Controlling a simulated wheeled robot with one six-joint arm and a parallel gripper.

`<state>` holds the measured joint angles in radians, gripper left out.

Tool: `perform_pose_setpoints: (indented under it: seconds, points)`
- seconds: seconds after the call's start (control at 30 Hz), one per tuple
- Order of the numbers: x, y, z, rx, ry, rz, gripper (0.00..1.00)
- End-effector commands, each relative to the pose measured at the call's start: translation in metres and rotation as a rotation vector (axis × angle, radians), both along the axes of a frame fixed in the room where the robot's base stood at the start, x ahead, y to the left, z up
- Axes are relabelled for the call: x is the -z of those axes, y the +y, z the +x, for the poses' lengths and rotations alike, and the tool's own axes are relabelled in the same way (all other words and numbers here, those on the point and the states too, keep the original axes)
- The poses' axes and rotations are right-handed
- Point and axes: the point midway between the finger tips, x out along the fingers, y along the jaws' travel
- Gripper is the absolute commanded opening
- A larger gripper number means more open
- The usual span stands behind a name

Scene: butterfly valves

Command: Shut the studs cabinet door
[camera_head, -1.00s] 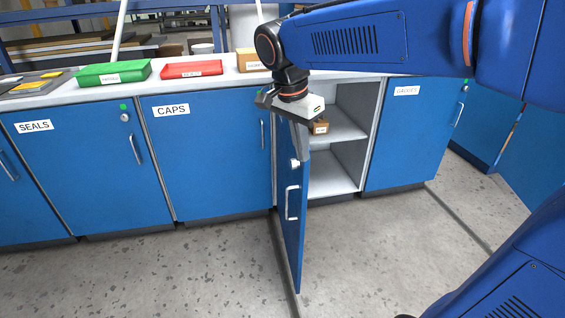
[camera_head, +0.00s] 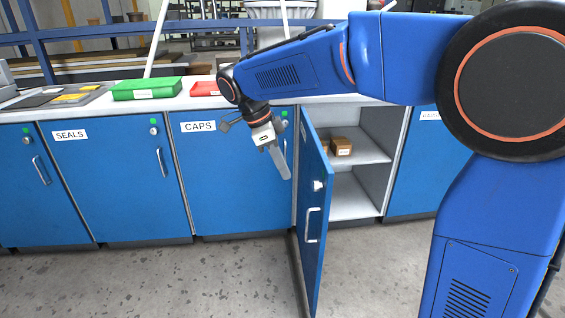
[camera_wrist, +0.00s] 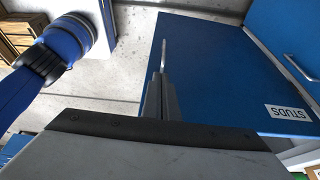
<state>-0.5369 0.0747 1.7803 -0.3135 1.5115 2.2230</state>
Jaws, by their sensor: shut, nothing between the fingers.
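The studs cabinet door (camera_head: 313,220) is blue and stands open, swung out toward me, nearly edge-on in the head view. Its pull handle (camera_head: 313,226) and round lock are on its left-facing outer side. In the wrist view the door (camera_wrist: 215,70) fills the middle right, with the label STUDS (camera_wrist: 288,112). My gripper (camera_head: 281,165) is shut and empty. It points down on the outer side of the door, in front of the CAPS door in the head view. The fingers also show in the wrist view (camera_wrist: 160,95); contact with the door cannot be told.
The open cabinet (camera_head: 352,198) has shelves with small brown boxes (camera_head: 341,147). The closed CAPS door (camera_head: 232,185) is left of it and the SEALS door (camera_head: 110,180) further left. A green box (camera_head: 147,88) stands on the counter. The floor in front (camera_head: 170,280) is clear.

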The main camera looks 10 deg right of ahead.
Motion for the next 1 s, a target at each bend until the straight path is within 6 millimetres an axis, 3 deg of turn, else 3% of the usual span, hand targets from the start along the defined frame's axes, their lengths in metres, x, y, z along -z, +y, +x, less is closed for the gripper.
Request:
perform_pose_setpoints:
  seconds: [0.33,0.6,1.0]
  points:
    - [0.057,-0.024,-0.002,0.001,0.003,0.0,0.0]
    - [0.054,-0.056,-0.003,0.001,-0.001,0.002,0.0]
    - [0.054,-0.062,-0.004,-0.001,0.0,0.001,0.0]
